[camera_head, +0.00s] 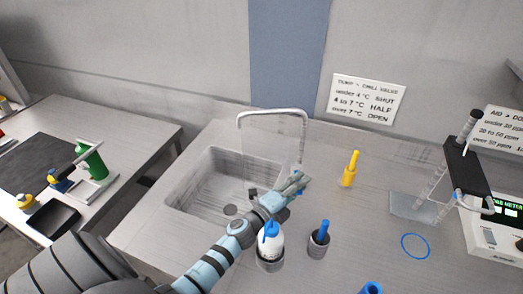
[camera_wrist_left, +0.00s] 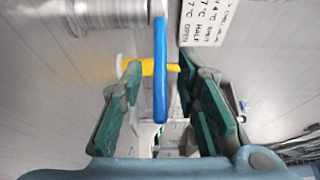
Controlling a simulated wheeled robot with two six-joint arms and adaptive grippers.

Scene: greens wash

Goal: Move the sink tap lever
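The metal sink tap (camera_head: 272,112) arches over the steel sink basin (camera_head: 190,190), its post standing at the basin's right side. My left gripper (camera_head: 297,185) reaches to the foot of that post and partly hides it. A little blue shows beside the fingers in the head view. In the left wrist view, the blue tap lever (camera_wrist_left: 160,70) stands upright between the two green-padded fingers of my left gripper (camera_wrist_left: 160,105). The fingers are open, with a visible gap on each side of the lever. My right gripper is not in view.
A white bottle with a blue cap (camera_head: 270,240) and a grey cup with a blue-handled item (camera_head: 319,241) stand close by my left wrist. A yellow bottle (camera_head: 349,170) stands right of the tap. A blue ring (camera_head: 415,246) lies farther right, near a meter (camera_head: 495,240).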

